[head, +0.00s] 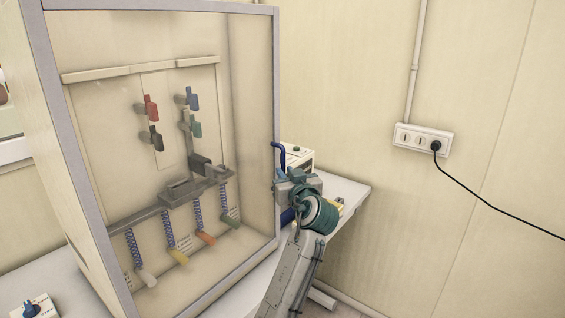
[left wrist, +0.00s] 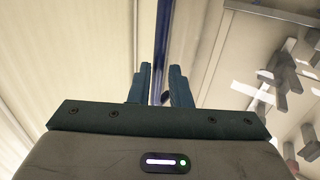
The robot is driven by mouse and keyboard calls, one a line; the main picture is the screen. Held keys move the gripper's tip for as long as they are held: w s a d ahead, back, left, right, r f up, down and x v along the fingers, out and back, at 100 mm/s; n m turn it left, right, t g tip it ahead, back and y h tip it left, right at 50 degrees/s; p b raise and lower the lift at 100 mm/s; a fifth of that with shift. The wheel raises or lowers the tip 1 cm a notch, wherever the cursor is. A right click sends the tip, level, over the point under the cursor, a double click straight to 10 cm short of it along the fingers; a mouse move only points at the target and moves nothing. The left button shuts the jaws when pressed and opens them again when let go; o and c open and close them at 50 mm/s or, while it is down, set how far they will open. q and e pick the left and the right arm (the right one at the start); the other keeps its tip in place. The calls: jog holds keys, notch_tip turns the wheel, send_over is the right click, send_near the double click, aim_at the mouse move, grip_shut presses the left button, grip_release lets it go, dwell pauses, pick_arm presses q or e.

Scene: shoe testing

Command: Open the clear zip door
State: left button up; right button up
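The clear door (head: 150,45) is a see-through panel in a grey frame on the front of a tall cabinet. It looks closed. A dark blue upright handle (head: 282,157) stands at the right edge of its frame. My left gripper (head: 287,177) is at this handle, with its fingers partly hidden in the head view. In the left wrist view the handle (left wrist: 161,40) runs between the two dark teal fingers (left wrist: 159,88). They are apart, with a narrow gap showing beside the bar, so the gripper looks open around it. My right gripper is not in view.
Behind the panel are several coloured clamps, springs and a grey rail (head: 180,192). A white box (head: 298,155) stands on the table (head: 350,188) right of the cabinet. A wall socket (head: 423,140) with a black cable is at right. The space before the door looks clear.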

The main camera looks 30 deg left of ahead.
aim_at(284, 170)
pick_arm(q)
jog(key=shift+p+x, duration=0.5)
jog(key=shift+x, duration=1.3)
grip_shut()
jog(key=shift+d, duration=0.15)
